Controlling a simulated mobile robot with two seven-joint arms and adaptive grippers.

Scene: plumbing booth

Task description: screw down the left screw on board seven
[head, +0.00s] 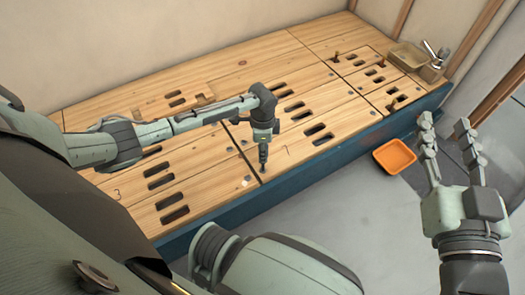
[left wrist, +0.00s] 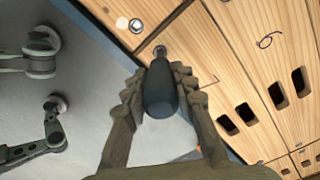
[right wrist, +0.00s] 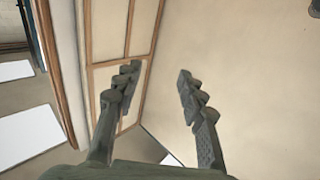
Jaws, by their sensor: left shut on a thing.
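My left gripper (head: 263,133) is shut on a dark, upright driver (head: 263,152), which also shows in the left wrist view (left wrist: 160,92). The driver points down at the front left corner of board seven (head: 290,142), a light wooden board with a burnt "7" and dark slots, also in the left wrist view (left wrist: 192,62). A small round metal end (left wrist: 160,50) shows at the driver's tip. I cannot tell whether it is the bit or the left screw, which the tip hides. My right gripper (head: 447,128) is open and empty, off the bench's front right.
An orange tray (head: 394,157) lies on the floor before the bench's blue front edge (head: 335,143). A pale disc (head: 245,183) lies on the board to the left.

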